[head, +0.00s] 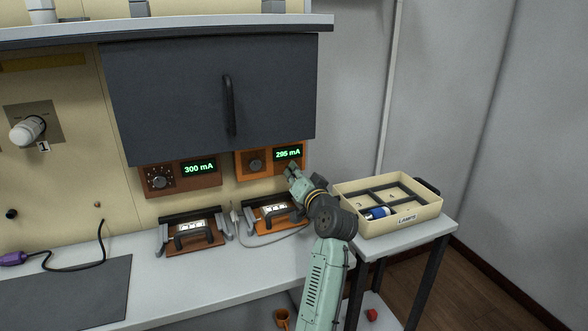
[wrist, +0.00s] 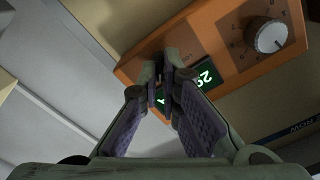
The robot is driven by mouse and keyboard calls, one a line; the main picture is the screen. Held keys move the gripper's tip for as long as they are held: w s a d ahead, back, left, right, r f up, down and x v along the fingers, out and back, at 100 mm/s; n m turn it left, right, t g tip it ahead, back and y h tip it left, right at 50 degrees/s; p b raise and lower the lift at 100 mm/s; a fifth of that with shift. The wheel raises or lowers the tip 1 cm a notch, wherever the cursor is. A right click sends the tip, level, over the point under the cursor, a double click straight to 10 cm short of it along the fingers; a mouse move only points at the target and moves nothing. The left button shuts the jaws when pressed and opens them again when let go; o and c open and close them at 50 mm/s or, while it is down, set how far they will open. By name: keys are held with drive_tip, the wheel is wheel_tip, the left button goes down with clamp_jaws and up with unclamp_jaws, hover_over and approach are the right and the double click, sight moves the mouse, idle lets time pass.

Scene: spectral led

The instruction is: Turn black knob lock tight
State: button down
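My gripper (head: 291,170) is raised in front of the right orange meter panel (head: 246,166), just below its green "295 mA" display (head: 289,154). In the wrist view, the fingertips (wrist: 163,72) are close together in front of the panel and partly cover the display (wrist: 196,82). The gap between the tips is dark, so I cannot tell whether they hold anything. The panel's round dial (wrist: 268,36) is clear of the fingers. The left panel (head: 205,178) has a dark dial (head: 160,178) and reads "300 mA". I cannot make out a separate black knob lock.
Two clamp-like fixtures stand on the bench, one at left (head: 192,238) and one at right (head: 272,212) below my gripper. A grey cabinet door (head: 180,95) hangs above. A cream lamp tray (head: 405,222) stands on the side table at right.

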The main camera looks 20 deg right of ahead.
drive_tip(key=shift+m+p, duration=0.5)
drive_tip(key=shift+m, duration=0.7)
drive_tip(key=c, duration=1.8)
unclamp_jaws()
drive_tip(key=s, duration=1.2)
drive_tip(key=shift+d, duration=0.2)
